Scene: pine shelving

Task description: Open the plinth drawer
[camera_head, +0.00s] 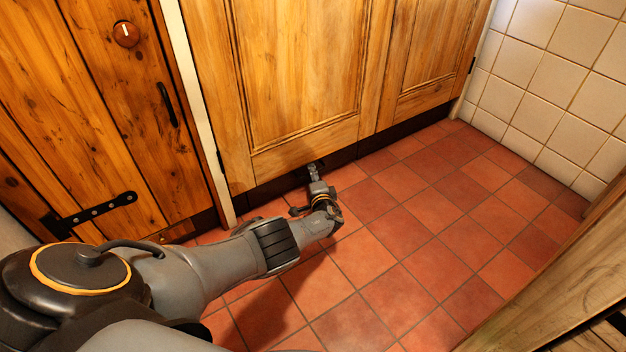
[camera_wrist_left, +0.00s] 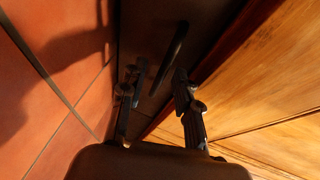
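The plinth drawer is a dark front (camera_head: 276,187) low under the pine cabinet doors, close to the floor. It looks shut, flush with the plinth beside it. In the left wrist view the dark front (camera_wrist_left: 150,28) carries a slim dark bar handle (camera_wrist_left: 174,50). My left gripper (camera_head: 313,170) is down at the plinth, near the floor. In the left wrist view its two fingers (camera_wrist_left: 157,74) are apart, with the near end of the handle appearing between or just ahead of the tips. Contact cannot be told. My right gripper is out of view.
Pine cabinet doors (camera_head: 300,70) rise above the plinth. A plank door (camera_head: 110,130) with a black handle stands at left. Red tiles (camera_head: 420,220) in front are clear. A white tiled wall (camera_head: 550,90) is at right, and a wooden edge (camera_head: 570,280) at lower right.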

